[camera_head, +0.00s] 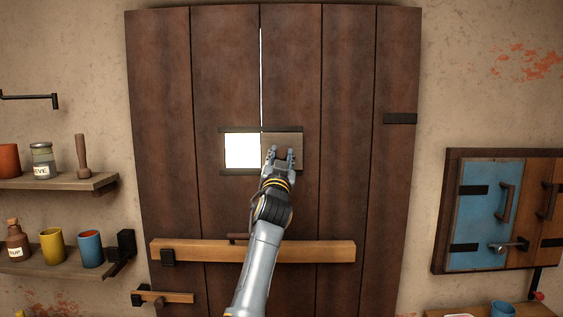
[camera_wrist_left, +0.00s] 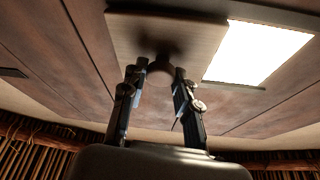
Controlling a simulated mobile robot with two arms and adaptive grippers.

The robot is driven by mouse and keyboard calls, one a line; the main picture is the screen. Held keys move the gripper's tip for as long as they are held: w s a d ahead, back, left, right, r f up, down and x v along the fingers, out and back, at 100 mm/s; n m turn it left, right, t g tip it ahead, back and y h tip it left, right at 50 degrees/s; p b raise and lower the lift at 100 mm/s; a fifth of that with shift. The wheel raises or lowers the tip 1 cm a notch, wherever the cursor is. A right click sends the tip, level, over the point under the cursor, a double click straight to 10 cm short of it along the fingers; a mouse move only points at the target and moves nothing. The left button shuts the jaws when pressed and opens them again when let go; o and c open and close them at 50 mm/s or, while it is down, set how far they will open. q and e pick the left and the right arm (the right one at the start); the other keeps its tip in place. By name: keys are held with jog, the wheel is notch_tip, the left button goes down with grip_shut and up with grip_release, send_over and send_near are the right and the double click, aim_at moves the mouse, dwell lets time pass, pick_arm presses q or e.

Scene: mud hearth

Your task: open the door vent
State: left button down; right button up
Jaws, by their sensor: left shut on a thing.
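The door vent is a bright rectangular opening (camera_head: 242,151) in the middle of a dark brown plank door (camera_head: 225,70). It also shows in the wrist view as a bright opening (camera_wrist_left: 258,52). A brown sliding panel (camera_head: 296,140) sits beside it on the right, between dark rails above and below. The panel shows in the wrist view (camera_wrist_left: 195,38). My left gripper (camera_head: 279,155) is in front of the panel, shut on a round knob (camera_wrist_left: 160,72) on its face. The fingers partly hide the knob. My right gripper is not in view.
A wooden bar (camera_head: 325,250) crosses the door below the vent, behind my left arm. Shelves (camera_head: 62,183) with jars and cups stand on the left wall. A blue-fronted cabinet (camera_head: 480,215) hangs on the right. The door around the vent is clear.

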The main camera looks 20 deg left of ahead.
pick_arm(q)
jog(key=shift+d, duration=0.2)
jog(key=shift+a, duration=0.1)
jog(key=c, duration=1.2)
grip_release()
jog(key=shift+o, duration=1.1)
jog(key=shift+d, duration=0.25)
jog(key=shift+a, duration=0.15)
jog(key=shift+s+f, duration=0.35)
jog(key=shift+s, duration=0.2)
jog(key=v, duration=1)
jog(key=shift+s+d, duration=0.35)
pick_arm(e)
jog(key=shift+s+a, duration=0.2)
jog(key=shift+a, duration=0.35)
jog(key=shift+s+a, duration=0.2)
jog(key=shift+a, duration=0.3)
